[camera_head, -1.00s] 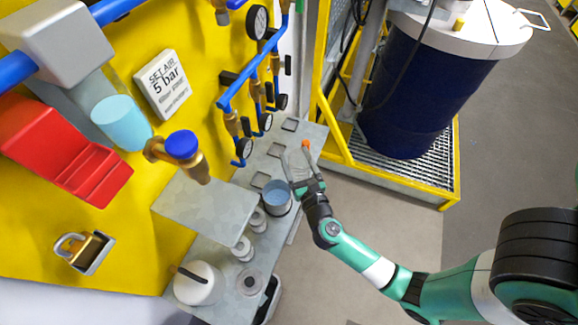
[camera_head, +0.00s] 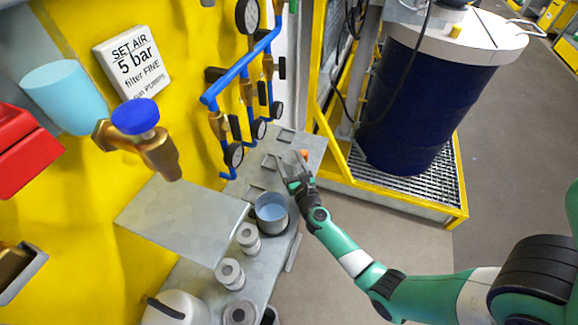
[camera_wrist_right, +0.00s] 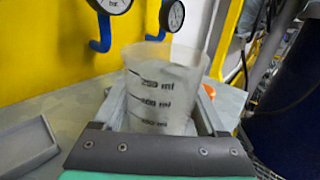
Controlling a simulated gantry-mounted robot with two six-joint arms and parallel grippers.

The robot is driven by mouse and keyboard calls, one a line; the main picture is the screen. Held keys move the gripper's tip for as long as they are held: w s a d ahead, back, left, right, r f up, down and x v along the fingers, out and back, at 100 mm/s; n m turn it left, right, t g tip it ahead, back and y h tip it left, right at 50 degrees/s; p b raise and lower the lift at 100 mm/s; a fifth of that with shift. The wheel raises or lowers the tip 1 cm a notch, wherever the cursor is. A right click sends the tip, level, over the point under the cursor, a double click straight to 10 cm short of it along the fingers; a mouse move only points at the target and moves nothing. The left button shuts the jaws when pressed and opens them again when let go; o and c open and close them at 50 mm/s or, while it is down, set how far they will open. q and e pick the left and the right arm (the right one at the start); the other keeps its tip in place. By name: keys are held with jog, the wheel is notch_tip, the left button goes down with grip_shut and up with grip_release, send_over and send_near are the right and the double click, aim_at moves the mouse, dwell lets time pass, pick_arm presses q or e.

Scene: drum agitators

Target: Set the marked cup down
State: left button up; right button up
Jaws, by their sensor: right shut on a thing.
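The marked cup (camera_wrist_right: 163,88) is translucent with dark ml graduation lines. In the right wrist view it stands nearly upright between the two fingers of my right gripper (camera_wrist_right: 160,108), which is shut on it. The cup's lower end is hidden behind the gripper body. In the head view my right gripper (camera_head: 291,168) is over the far part of the grey metal shelf (camera_head: 262,262), and the cup is only faintly visible there. I cannot tell whether the cup's base touches the shelf. My left gripper is not in view.
A metal pot of bluish liquid (camera_head: 271,211) stands close to my right gripper. Grey weight-like cylinders (camera_head: 247,238) stand nearer. Blue pipes with gauges (camera_head: 234,155) rise behind the shelf. A blue drum (camera_head: 425,100) stands right.

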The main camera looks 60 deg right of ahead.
jog(key=shift+f, duration=0.25)
jog(key=o, duration=1.3)
jog(key=shift+r, duration=0.2)
jog(key=shift+s+a+r+p, duration=0.1)
jog(key=shift+s+a+p, duration=0.1)
jog(key=shift+p, duration=0.1)
jog(key=p+v, duration=0.1)
jog(key=v, duration=1)
jog(key=shift+s+a, duration=0.15)
jog(key=shift+a, duration=0.05)
